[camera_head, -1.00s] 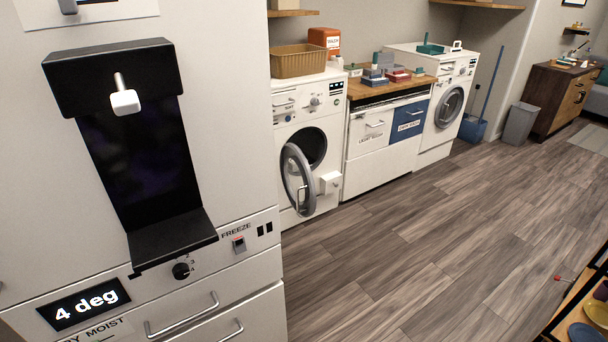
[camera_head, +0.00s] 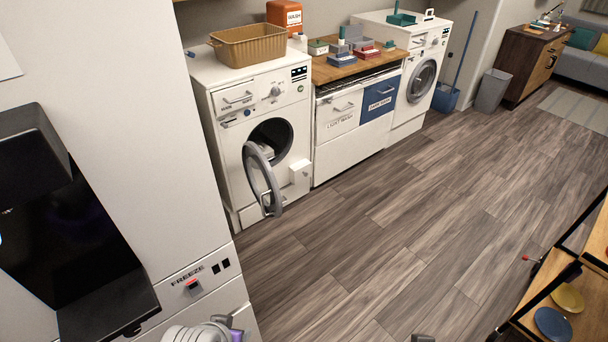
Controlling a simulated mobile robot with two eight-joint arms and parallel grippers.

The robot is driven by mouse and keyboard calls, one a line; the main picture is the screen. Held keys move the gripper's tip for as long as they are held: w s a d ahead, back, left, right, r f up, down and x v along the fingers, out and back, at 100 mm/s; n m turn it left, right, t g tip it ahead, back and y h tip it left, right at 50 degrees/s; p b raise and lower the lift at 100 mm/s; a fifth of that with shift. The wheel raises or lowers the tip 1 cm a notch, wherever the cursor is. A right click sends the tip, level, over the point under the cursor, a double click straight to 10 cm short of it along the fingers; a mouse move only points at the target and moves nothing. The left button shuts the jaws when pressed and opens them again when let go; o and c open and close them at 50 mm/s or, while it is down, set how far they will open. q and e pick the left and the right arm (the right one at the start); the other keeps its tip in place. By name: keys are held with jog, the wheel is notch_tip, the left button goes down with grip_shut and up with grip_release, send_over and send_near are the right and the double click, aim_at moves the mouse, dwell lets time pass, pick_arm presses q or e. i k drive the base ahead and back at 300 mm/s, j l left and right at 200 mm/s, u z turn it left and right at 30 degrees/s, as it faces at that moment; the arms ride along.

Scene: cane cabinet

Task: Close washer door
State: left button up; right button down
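The washer (camera_head: 235,105) with the open door stands left of the wooden counter in the head view. Its round grey-rimmed door (camera_head: 276,195) hangs open on the left side of the dark drum opening (camera_head: 270,138), swung out over the floor. Something pale shows in the opening, partly hidden behind the door. A white and purple part of my arm shows at the bottom edge, left of centre. A small dark part shows at the bottom edge further right; I cannot tell what it is. Neither gripper can be made out.
A white fridge (camera_head: 130,110) with a black dispenser fills the left side. A counter with drawers (camera_head: 345,120) and a second washer (camera_head: 420,75), its door shut, stand to the right. The wood floor (camera_head: 370,230) before the washers is clear. A shelf with plates (camera_head: 553,322) is at lower right.

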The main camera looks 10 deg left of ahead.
aim_at(275, 210)
jog(key=i+l+u, duration=0.2)
jog(key=i, duration=0.25)
jog(key=i+l+u, duration=0.15)
jog(key=i, duration=0.25)
jog(key=i+l+u, duration=0.2)
jog(key=i, duration=0.25)
jog(key=i+l+u, duration=0.4)
jog(key=i+l, duration=0.05)
